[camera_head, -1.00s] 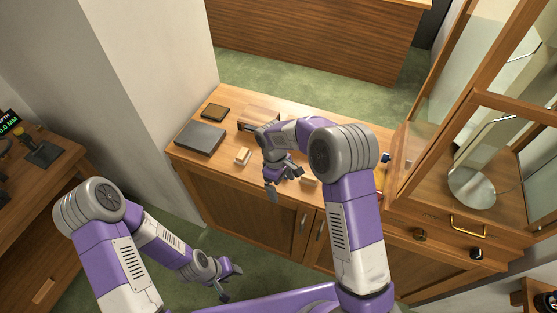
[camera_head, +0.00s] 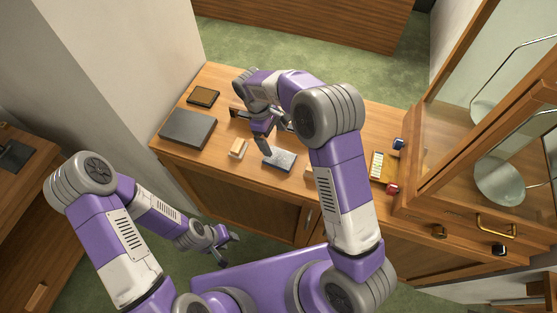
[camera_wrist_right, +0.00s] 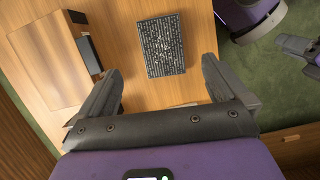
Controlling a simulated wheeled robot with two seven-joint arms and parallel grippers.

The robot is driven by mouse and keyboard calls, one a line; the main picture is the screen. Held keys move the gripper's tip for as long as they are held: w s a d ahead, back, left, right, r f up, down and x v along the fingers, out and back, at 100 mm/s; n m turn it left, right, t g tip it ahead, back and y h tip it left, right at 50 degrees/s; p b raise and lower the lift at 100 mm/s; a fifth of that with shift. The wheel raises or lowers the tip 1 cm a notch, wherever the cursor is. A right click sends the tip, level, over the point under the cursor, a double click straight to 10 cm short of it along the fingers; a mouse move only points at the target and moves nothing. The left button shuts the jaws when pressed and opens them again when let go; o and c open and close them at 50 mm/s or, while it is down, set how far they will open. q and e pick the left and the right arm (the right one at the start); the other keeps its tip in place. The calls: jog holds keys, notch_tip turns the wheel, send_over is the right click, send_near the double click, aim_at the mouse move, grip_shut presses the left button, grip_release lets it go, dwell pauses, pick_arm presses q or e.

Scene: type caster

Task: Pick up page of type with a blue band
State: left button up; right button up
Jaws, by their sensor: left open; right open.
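A page of type (camera_head: 279,158) lies flat near the front edge of the wooden counter (camera_head: 210,84), a small grey rectangular block. The right wrist view shows its dark face of raised letters (camera_wrist_right: 163,45); I cannot make out a blue band on it. My right gripper (camera_head: 272,137) is open and empty above the counter, just behind and left of the page in the head view. In the wrist view the page lies beyond and between the open fingers (camera_wrist_right: 160,78), apart from them. My left gripper (camera_head: 226,241) is open and empty, low in front of the counter.
A dark grey slab (camera_head: 188,129) and a small dark tray (camera_head: 203,96) lie on the left. A small wooden block (camera_head: 238,149) is left of the page. Red and blue items (camera_head: 392,188) and a glass-doored cabinet (camera_head: 480,130) stand on the right.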

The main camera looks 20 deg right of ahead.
aim_at(279, 157)
notch_tip(279, 157, down, 2)
jog(key=shift+w+f+b, duration=0.1)
jog(key=shift+f+b, duration=0.15)
jog(key=shift+b, duration=0.45)
jog(key=shift+s+d+f, duration=0.15)
jog(key=shift+s+f, duration=0.05)
jog(key=shift+f, duration=0.45)
jog(key=x, duration=0.6)
jog(key=shift+f, duration=0.1)
pick_arm(q)
notch_tip(279, 157, down, 3)
jog(key=shift+w+r, duration=0.1)
pick_arm(e)
grip_shut()
